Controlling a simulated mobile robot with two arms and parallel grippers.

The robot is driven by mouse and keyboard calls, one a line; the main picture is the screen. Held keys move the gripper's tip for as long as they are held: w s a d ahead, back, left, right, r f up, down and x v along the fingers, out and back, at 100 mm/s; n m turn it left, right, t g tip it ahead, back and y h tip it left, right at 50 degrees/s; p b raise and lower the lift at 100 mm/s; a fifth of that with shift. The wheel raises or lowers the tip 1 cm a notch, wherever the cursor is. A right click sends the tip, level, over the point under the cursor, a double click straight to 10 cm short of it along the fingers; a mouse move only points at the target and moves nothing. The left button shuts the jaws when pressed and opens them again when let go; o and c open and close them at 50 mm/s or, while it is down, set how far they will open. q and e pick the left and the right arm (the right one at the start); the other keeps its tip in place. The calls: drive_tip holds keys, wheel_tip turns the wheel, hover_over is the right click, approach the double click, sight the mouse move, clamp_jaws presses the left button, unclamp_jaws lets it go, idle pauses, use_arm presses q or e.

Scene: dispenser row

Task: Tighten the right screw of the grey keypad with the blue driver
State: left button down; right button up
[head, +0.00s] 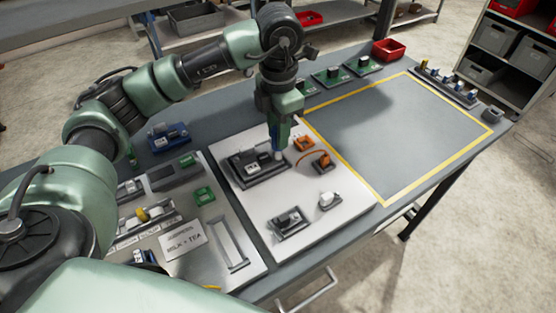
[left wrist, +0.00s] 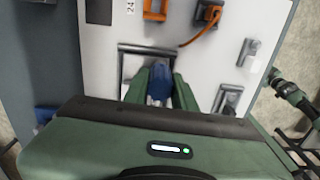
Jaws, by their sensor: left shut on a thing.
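The grey keypad (head: 246,166), a dark unit in a grey frame, lies on the white board. My left gripper (head: 277,143) points down over its right end and is shut on the blue driver (head: 277,155). The driver stands about upright, its lower end at the keypad's right side; I cannot tell whether it touches the screw. The left wrist view shows the blue driver (left wrist: 160,84) between the green fingers, with the keypad frame (left wrist: 150,49) partly hidden behind them. The right screw is hidden. What looks like my right arm's end (left wrist: 284,87) shows small at the right there.
An orange clip (head: 303,143), an orange cable part (head: 321,160), a white part (head: 327,199) and a smaller framed unit (head: 290,222) sit near the keypad. A grey tray board (head: 221,210) lies left. The yellow-outlined area (head: 400,140) is clear.

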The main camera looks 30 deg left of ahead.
use_arm(q)
drive_tip(key=m, duration=0.1)
drive_tip(key=m+b, duration=0.1)
drive_tip(key=m, duration=0.1)
drive_tip(key=shift+f+b, duration=0.3)
drive_tip(key=m+b, duration=0.1)
drive_tip(key=m, duration=0.1)
drive_tip(key=shift+r+m, duration=0.15)
drive_tip(key=shift+m, duration=0.25)
drive_tip(key=m+b, duration=0.1)
drive_tip(key=m, duration=0.2)
drive_tip(key=shift+b, duration=0.35)
drive_tip(key=m+b, duration=0.1)
drive_tip(key=m, duration=0.1)
drive_tip(key=shift+m, duration=1)
drive_tip(key=shift+r, duration=0.15)
drive_tip(key=shift+s+r+p, duration=0.1)
drive_tip(key=shift+r+p, duration=0.35)
drive_tip(key=shift+r, duration=0.35)
